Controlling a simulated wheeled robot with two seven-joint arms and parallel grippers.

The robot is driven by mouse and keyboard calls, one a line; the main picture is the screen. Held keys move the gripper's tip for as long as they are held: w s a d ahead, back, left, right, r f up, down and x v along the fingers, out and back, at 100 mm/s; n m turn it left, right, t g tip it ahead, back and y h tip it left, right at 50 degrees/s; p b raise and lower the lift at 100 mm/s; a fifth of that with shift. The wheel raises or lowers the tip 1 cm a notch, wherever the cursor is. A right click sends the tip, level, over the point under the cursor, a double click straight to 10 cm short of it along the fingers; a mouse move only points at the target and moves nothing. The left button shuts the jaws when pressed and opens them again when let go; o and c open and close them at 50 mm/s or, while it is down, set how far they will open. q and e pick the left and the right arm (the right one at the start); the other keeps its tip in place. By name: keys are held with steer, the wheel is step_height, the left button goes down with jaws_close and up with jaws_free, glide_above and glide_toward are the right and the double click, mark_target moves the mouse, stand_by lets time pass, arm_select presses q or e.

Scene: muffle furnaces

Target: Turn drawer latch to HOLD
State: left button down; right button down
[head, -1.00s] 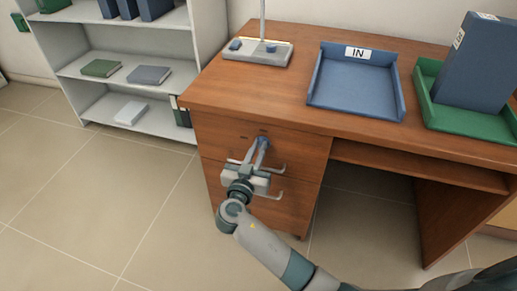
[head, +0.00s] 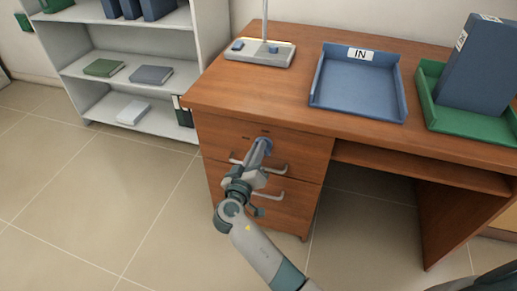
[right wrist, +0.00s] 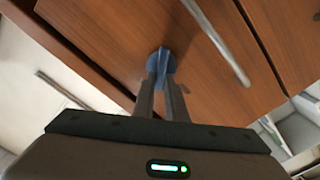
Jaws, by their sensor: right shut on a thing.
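The drawer latch (head: 265,142) is a small blue knob on the front of the desk's top drawer. It also shows in the right wrist view as a round blue base with a raised grip (right wrist: 161,62). My right gripper (head: 262,150) is shut on the latch, its two fingers on either side of the grip in the right wrist view (right wrist: 162,84). Small dark marks (head: 264,131) sit above and to the left of the latch; their lettering is too small to read. My left gripper is not in view.
Metal bar handles (head: 270,169) cross the drawer fronts just below the latch, close to my right gripper. The wooden desk (head: 210,90) carries a blue IN tray (head: 358,88), a green tray (head: 480,124) with a blue binder, and a lamp base. A shelf unit (head: 80,68) stands left; floor is clear.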

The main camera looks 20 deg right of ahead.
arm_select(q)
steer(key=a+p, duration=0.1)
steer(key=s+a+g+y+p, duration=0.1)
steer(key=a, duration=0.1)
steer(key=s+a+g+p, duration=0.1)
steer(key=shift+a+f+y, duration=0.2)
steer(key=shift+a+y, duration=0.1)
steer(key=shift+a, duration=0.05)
arm_select(e)
steer(key=n, duration=0.3)
steer(key=f+n, duration=0.1)
steer(key=n, duration=0.6)
steer(key=shift+w+a+f+n, duration=0.15)
steer(key=shift+w+a+n, duration=0.05)
steer(key=shift+a+n, duration=0.2)
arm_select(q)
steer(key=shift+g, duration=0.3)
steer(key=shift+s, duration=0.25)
arm_select(e)
steer(key=c, duration=1.8)
jaws_free()
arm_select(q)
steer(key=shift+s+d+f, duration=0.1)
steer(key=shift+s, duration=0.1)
arm_select(e)
steer(key=shift+d, duration=0.1)
